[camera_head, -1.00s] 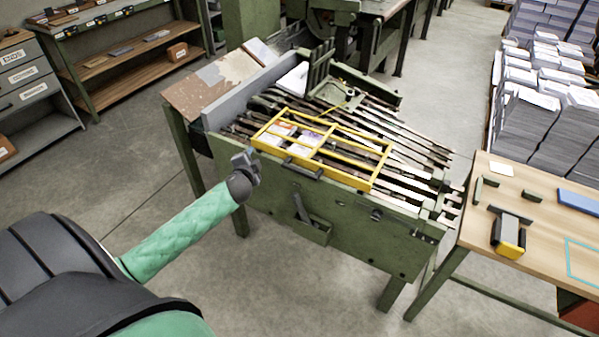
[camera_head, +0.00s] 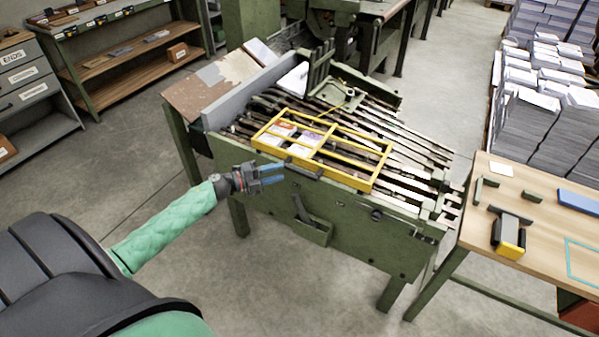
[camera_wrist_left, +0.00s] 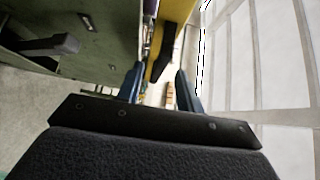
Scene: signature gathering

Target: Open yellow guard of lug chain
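The yellow guard (camera_head: 347,132) is a rectangular frame with crossbars, lying flat over the bars of the lug chain (camera_head: 408,131). Its dark handle (camera_head: 304,168) sticks out on the near side. My left gripper (camera_head: 278,173) is open, with blue fingers pointing right, just left of the handle and apart from it. In the left wrist view the two fingers (camera_wrist_left: 161,88) are spread, and the guard's yellow edge (camera_wrist_left: 178,12) and black handle (camera_wrist_left: 165,60) show ahead between them. My right gripper is not in view.
The green machine body (camera_head: 345,215) stands under the chain, with a small box (camera_head: 312,231) on its front. A wooden table (camera_head: 540,218) with a yellow-black tool (camera_head: 510,238) is at the right. Paper stacks (camera_head: 545,125) stand behind it. The floor at the left is clear.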

